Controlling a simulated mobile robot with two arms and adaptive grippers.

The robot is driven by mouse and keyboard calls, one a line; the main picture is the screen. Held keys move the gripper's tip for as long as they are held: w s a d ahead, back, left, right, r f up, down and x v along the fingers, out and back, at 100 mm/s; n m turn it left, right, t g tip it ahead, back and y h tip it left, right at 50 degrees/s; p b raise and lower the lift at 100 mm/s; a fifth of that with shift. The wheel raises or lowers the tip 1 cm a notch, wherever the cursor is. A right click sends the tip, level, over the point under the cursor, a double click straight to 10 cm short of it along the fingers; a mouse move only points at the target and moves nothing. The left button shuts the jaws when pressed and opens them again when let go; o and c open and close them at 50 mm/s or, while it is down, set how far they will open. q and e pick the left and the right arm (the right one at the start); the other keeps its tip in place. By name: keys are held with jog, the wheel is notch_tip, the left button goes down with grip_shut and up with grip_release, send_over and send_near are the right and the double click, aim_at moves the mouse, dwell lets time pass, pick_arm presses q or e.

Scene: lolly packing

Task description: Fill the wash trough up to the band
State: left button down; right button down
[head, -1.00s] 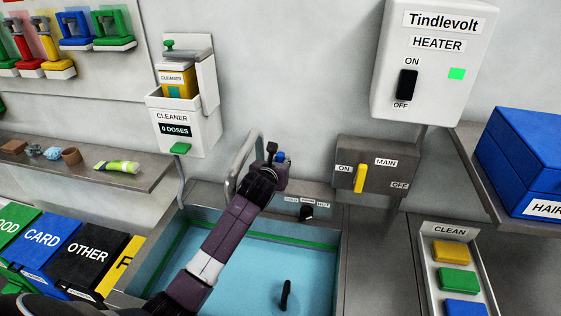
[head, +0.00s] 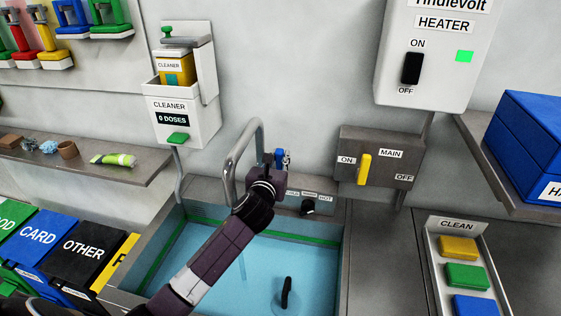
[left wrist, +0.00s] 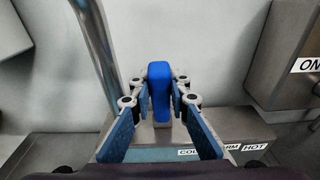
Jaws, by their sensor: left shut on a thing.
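The wash trough (head: 133,300) holds blue water (head: 215,256). A green band (head: 300,240) runs along its inner walls, and the water surface looks a little below it. My left gripper (head: 284,160) is beside the spout, shut on a blue lever (left wrist: 160,82), which stands between the fingers in the left wrist view. The lever's base is partly hidden. A black upright piece (head: 286,292) stands in the water. My right gripper is not in view.
A black knob (head: 308,207) with cold-to-hot labels sits behind the trough. The main switch box (head: 409,160) with a yellow handle and the heater (head: 446,80) are on the wall at right. A cleaner dispenser (head: 200,130) hangs at left, above bins (head: 85,262).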

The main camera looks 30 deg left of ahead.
pick_arm(q)
jog(key=c, duration=1.8)
grip_release()
jog(key=shift+s, duration=0.1)
jog(key=v, duration=1.2)
jog(key=shift+a, duration=0.1)
